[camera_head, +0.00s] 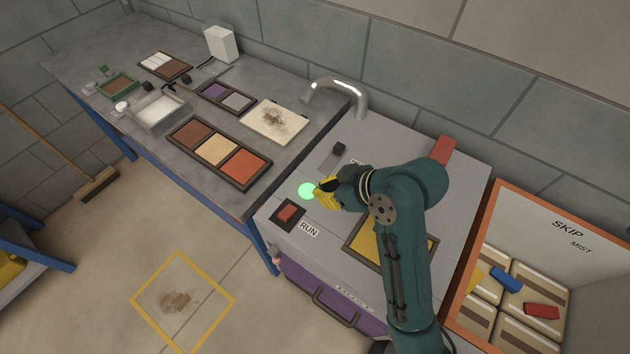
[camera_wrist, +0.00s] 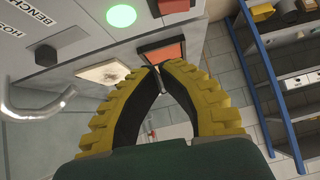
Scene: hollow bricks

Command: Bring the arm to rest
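My teal arm reaches over the grey machine top (camera_head: 300,245) in the head view. My gripper (camera_head: 322,194) has yellow ribbed fingers and hangs over the machine, beside the lit green lamp (camera_head: 306,191) and near the red RUN button (camera_head: 289,213). In the wrist view the two fingers of my gripper (camera_wrist: 154,69) curve together until their tips nearly meet, and nothing shows held between them. The green lamp (camera_wrist: 121,16) also shows there. My forearm hides part of the yellow panel (camera_head: 366,240) on the machine.
A curved metal spout (camera_head: 345,86) and a red block (camera_head: 443,150) stand at the machine's back. The orange-rimmed SKIP bin (camera_head: 480,232) on the right holds blue, red and yellow bricks. The bench (camera_head: 90,55) on the left carries sample trays. A broom (camera_head: 97,186) leans at left.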

